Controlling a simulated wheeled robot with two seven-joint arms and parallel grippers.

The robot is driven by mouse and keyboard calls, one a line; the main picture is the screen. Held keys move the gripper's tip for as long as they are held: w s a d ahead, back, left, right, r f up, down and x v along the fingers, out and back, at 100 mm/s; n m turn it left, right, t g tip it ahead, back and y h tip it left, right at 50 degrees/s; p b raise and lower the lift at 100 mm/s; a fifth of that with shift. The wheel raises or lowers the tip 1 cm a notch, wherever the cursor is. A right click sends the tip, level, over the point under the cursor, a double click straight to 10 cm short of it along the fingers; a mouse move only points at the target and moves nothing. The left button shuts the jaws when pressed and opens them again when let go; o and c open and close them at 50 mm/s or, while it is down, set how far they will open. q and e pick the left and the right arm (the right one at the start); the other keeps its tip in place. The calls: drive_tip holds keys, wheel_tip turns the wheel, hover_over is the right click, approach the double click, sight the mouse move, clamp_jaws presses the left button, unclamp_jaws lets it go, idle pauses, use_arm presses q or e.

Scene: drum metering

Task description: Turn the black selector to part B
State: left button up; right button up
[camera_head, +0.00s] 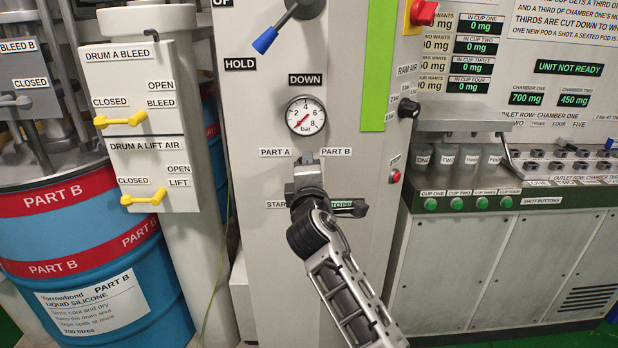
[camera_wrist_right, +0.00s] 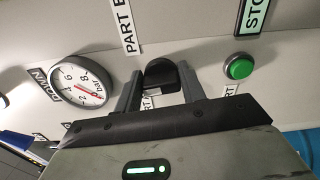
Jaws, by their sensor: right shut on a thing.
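The black selector (camera_wrist_right: 160,76) sits on the grey panel between the fingers of my right gripper (camera_wrist_right: 158,90) in the wrist view. In the head view, my right gripper (camera_head: 308,166) is at the panel just below and between the labels PART A (camera_head: 275,153) and PART B (camera_head: 336,152). It is shut on the selector and hides most of it there, so which way the selector points is hard to tell. The PART B label also shows in the wrist view (camera_wrist_right: 127,22). My left gripper is in neither view.
A pressure gauge (camera_head: 306,116) is above the selector. A green button (camera_wrist_right: 239,66) is close beside my right gripper. A blue-tipped lever (camera_head: 265,40) is higher on the panel. Yellow drum valves (camera_head: 121,119) are at left, and the cup counter (camera_head: 470,195) is at right.

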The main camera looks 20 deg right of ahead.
drive_tip(key=m+b, duration=0.1)
drive_tip(key=m, duration=0.1)
drive_tip(key=m+b, duration=0.1)
drive_tip(key=m, duration=0.1)
drive_tip(key=m+b, duration=0.1)
drive_tip(key=m, duration=0.1)
drive_tip(key=shift+a+f, duration=0.1)
drive_tip(key=shift+f, duration=0.25)
drive_tip(key=m+b, duration=0.1)
drive_tip(key=m, duration=0.2)
drive_tip(key=shift+m, duration=0.3)
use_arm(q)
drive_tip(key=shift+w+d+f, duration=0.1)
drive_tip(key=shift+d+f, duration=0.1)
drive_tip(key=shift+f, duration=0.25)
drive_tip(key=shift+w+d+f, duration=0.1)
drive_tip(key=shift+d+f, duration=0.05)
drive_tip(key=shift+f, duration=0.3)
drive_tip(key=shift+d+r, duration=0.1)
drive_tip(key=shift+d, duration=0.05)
use_arm(e)
drive_tip(key=shift+m, duration=0.4)
drive_tip(key=o, duration=1)
